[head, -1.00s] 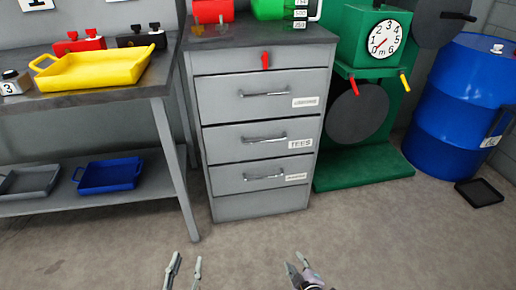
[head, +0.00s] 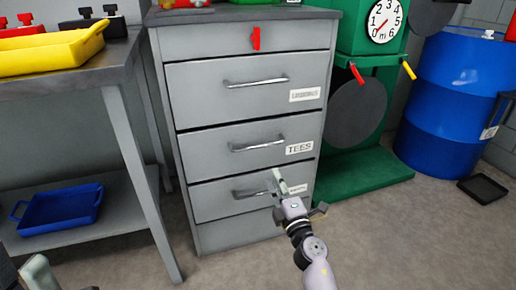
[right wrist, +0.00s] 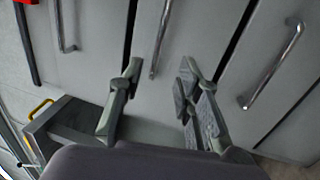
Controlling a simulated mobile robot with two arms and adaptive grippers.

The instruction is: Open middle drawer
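The grey cabinet has three handled drawers, all looking shut. The middle drawer (head: 215,139), labelled TEES, has a horizontal bar handle (head: 258,144). My right gripper (head: 299,194) is open and empty, low in front of the bottom drawer (head: 215,202) in the head view, partly covering its label. In the right wrist view, turned sideways, the right gripper's fingers (right wrist: 160,100) are apart. The end of the middle handle (right wrist: 158,50) shows beyond the gap between them; I see no contact. Part of my left gripper (head: 38,272) shows at the lower left corner, cut off by the frame.
The top drawer has a handle (head: 256,82), with a red latch (head: 255,38) above it. A workbench (head: 60,84) with a yellow tray (head: 48,55) stands left. A green stand (head: 362,175) and blue barrel (head: 450,105) stand right. Floor in front is clear.

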